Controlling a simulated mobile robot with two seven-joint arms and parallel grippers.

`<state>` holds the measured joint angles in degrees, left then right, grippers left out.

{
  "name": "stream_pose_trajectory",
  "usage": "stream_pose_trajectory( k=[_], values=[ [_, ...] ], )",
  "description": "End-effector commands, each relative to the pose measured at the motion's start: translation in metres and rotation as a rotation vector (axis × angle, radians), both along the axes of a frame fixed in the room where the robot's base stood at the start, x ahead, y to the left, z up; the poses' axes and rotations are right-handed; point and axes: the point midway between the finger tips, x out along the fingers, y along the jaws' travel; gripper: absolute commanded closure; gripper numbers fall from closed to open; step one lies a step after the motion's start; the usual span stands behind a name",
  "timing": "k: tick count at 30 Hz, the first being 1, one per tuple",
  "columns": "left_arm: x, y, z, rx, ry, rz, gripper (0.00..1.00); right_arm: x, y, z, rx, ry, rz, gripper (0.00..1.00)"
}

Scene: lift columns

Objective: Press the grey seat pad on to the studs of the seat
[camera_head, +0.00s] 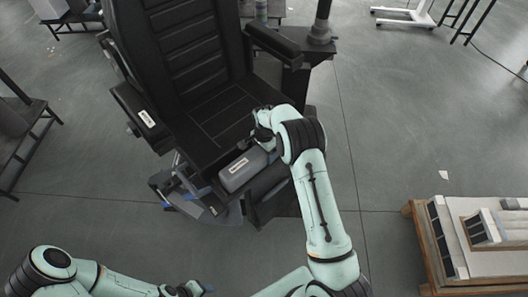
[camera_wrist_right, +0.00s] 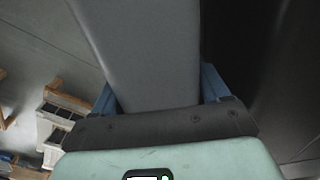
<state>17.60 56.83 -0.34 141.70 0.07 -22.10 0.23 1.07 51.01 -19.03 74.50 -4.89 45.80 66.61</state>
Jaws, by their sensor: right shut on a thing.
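The grey seat pad (camera_head: 238,173), a block with a white label, is at the front edge of the black seat (camera_head: 212,118) in the head view. My right gripper (camera_head: 256,146) is shut on the pad near its right end. In the right wrist view the grey pad (camera_wrist_right: 150,50) runs between the two blue fingers. I cannot tell whether the pad touches the seat or is held just above it. The studs are not visible. My left gripper (camera_head: 198,289) is low at the bottom edge, away from the seat; its fingers are too small to read.
The tall backrest rises behind the seat, with an armrest (camera_head: 272,40) at right and a labelled side part (camera_head: 146,117) at left. A wooden pallet with panels (camera_head: 455,240) stands at lower right. A dark bench (camera_head: 22,135) is at the left. Open floor lies between.

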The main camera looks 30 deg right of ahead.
Motion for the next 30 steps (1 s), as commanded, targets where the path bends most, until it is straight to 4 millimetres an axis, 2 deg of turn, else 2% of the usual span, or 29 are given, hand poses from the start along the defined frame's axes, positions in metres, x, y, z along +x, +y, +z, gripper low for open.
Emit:
stream_pose_trajectory(
  k=[9,10,11,12,30],
  values=[
    [-0.0008,0.0000,-0.0008,0.000,0.001,0.000,0.47,-0.0027,0.0007,-0.0052,0.000,0.007,0.000,0.80],
    [-0.0008,0.0000,-0.0008,0.000,0.001,0.000,0.47,-0.0028,0.0008,-0.0053,0.000,0.007,0.000,0.16],
    [-0.0008,0.0000,-0.0008,0.000,0.001,0.000,0.47,-0.0028,0.0008,-0.0052,0.000,0.007,0.000,0.06],
    [-0.0008,0.0000,-0.0008,0.000,0.001,0.000,0.47,-0.0028,0.0007,-0.0050,0.000,0.007,0.000,0.00],
    [-0.0003,0.0000,-0.0003,0.000,0.000,0.000,0.47,-0.0010,0.0004,-0.0020,0.000,0.003,0.000,0.00]
  ],
)
